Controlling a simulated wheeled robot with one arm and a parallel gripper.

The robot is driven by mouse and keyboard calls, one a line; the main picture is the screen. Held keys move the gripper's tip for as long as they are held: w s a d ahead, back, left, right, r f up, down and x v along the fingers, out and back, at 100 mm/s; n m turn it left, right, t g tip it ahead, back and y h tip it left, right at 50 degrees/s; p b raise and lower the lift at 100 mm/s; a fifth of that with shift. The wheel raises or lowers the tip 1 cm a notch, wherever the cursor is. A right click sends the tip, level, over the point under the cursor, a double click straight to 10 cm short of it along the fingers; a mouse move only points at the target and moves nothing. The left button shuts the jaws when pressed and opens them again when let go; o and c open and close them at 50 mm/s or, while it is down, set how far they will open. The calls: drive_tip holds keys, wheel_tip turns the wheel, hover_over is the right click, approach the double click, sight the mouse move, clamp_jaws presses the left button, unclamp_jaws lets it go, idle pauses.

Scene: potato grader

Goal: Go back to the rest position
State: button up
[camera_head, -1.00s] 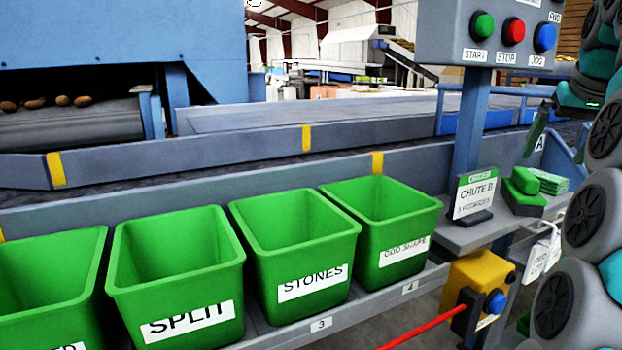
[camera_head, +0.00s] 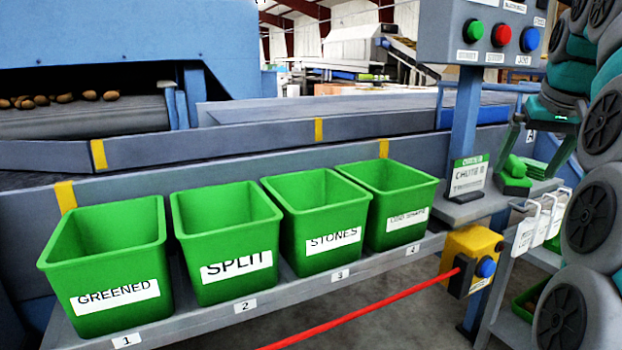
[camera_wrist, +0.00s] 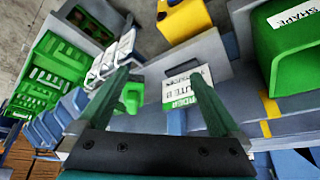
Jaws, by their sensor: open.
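My gripper (camera_head: 527,170) is at the right of the head view, in front of the control post and near the chute sign. In the wrist view my gripper (camera_wrist: 160,76) has its two dark green fingers wide apart, with nothing between them. Beyond the fingers are the white and green chute sign (camera_wrist: 186,86) and a green block (camera_wrist: 132,97). In the head view the chute sign (camera_head: 469,176) stands on a small shelf, with the green block (camera_head: 515,168) beside it. My arm's grey and teal links fill the right edge.
Green bins labelled GREENED (camera_head: 117,295), SPLIT (camera_head: 237,267), STONES (camera_head: 334,240) and a fourth bin (camera_head: 407,218) stand empty on a ledge. A control box (camera_head: 485,40), yellow switch box (camera_head: 470,248) and red cord (camera_head: 370,308) are near. White tags (camera_head: 530,235) hang below my gripper.

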drive_tip(key=s+a+f+n+g+y, duration=0.15)
drive_tip(key=s+a+f, duration=0.25)
drive_tip(key=a+f, duration=0.45)
drive_tip(key=s+a+f+n+g, duration=0.15)
drive_tip(key=s+a+f, duration=0.25)
drive_tip(key=a+f, duration=0.45)
drive_tip(key=s+a+f+g, duration=0.1)
drive_tip(key=s+a+f, duration=0.2)
drive_tip(key=s+f, duration=0.2)
drive_tip(key=s+a+f+g, duration=0.1)
drive_tip(key=s+a+f, duration=0.2)
drive_tip(key=s, duration=0.6)
drive_tip(key=s+a+f+g+p, duration=0.1)
drive_tip(key=s+a+f+g, duration=0.1)
drive_tip(key=s+f, duration=0.5)
drive_tip(key=shift+a+f+n, duration=0.4)
drive_tip(key=shift+a+f, duration=0.2)
drive_tip(key=shift+a, duration=0.15)
